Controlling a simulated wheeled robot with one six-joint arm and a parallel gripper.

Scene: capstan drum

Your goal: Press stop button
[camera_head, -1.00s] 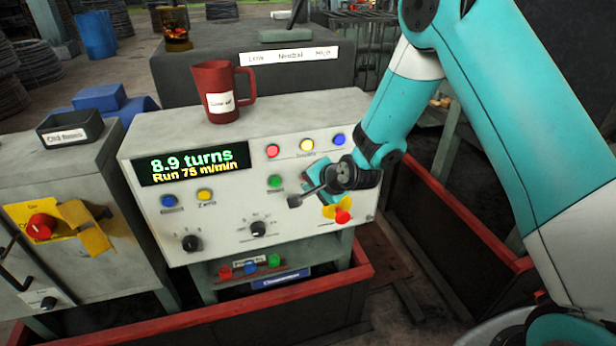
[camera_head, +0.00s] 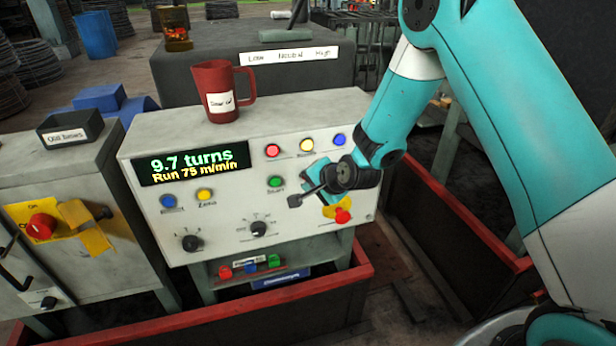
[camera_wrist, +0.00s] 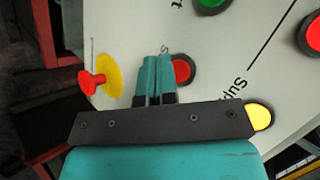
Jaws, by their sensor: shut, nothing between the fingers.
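The red stop button (camera_wrist: 183,70) is on the pale panel in the wrist view, close beside my fingertips and partly covered by them. Only the "S" of the label by it shows. In the head view it is hidden behind my gripper. My gripper (camera_wrist: 157,60) is shut and empty, its two teal fingers together, pointing at the panel just left of the red button. I cannot tell whether the tips touch the panel. In the head view my gripper (camera_head: 316,172) is in front of the control panel (camera_head: 220,225), right of the green start button (camera_head: 275,182).
A red mushroom button on a yellow plate (camera_head: 342,216) is just below my gripper; it also shows in the wrist view (camera_wrist: 92,82). Red, yellow and blue lamps (camera_head: 306,145) are above. A red mug (camera_head: 222,92) stands on the console. The display (camera_head: 192,163) reads 9.7 turns, Run 75 m/min.

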